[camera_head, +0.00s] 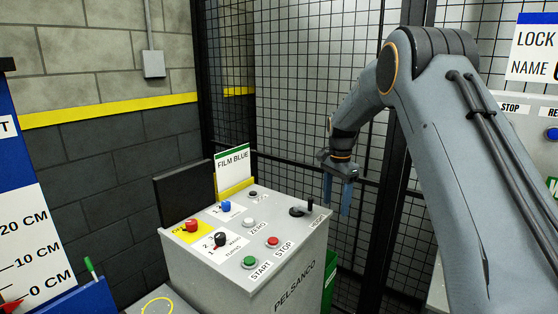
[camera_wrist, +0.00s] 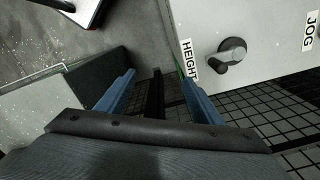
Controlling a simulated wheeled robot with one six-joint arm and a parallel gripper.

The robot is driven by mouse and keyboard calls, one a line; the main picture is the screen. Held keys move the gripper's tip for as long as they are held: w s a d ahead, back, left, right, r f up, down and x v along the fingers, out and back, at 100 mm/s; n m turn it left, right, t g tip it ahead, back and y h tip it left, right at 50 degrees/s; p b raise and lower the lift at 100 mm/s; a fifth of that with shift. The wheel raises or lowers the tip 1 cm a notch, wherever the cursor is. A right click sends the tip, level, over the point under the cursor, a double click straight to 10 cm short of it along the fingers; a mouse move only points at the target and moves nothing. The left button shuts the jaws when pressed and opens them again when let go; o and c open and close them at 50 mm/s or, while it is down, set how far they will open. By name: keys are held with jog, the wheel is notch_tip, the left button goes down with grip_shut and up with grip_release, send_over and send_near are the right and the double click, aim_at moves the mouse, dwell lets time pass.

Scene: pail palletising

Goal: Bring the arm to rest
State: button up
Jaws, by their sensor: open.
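My gripper (camera_head: 339,190) hangs from my grey arm with its blue fingers pointing down, to the right of the grey control console (camera_head: 290,262). In the wrist view my gripper (camera_wrist: 158,98) shows its two blue fingers spread apart with nothing between them. The console's black lever knob labelled HEIGHT (camera_head: 298,211) is left of the fingers in the head view, apart from them. That knob also shows in the wrist view (camera_wrist: 232,52), up and right of the fingers.
The console carries a red button (camera_head: 191,225), a green START button (camera_head: 250,261) and a FILM BLUE sign (camera_head: 233,165). Black mesh fencing (camera_head: 290,100) stands behind. A blue-and-white height scale (camera_head: 25,220) is at far left. A green box (camera_head: 330,280) sits beside the console.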

jog(key=s+f+n+b, duration=0.3)
jog(key=s+n, duration=0.1)
jog(key=s, duration=0.8)
jog(key=s+f+n+b, duration=0.3)
jog(key=s+f+n, duration=0.1)
jog(key=s, duration=0.9)
jog(key=s+f+n+b, duration=0.3)
jog(key=s+f+n, duration=0.1)
jog(key=s, duration=0.9)
jog(key=shift+d+b, duration=0.3)
jog(key=shift+f, duration=0.1)
